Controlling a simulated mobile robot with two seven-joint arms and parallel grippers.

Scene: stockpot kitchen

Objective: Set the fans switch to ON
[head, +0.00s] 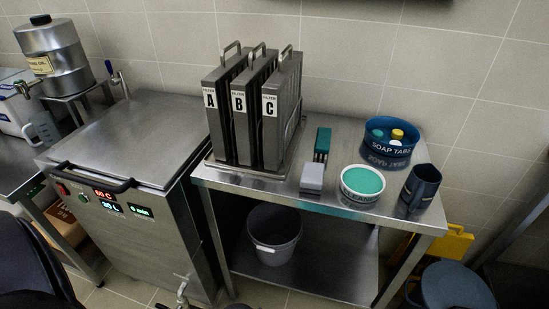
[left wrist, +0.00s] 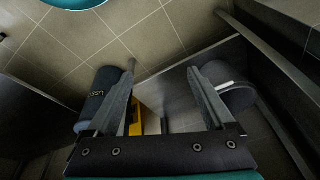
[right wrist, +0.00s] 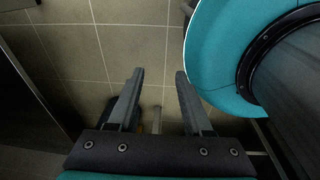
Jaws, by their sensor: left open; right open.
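No switch marked as a fans switch can be made out in any view. The steel machine (head: 120,160) at the left of the head view has a front panel with a red knob (head: 63,189), a green button (head: 84,198) and lit displays (head: 108,202); none reads as fans. My left gripper (left wrist: 162,70) is open in the left wrist view, with nothing between its fingers. My right gripper (right wrist: 160,73) is open and empty in the right wrist view, above floor tiles. Neither gripper shows clearly in the head view.
A steel table (head: 325,205) carries filters A, B and C (head: 254,110), a soap tabs tub (head: 388,150), a cleaner tub (head: 361,196) and a dark mug (head: 420,188). A grey bucket (head: 274,235) stands below. A blue bin (head: 452,288) stands at the lower right.

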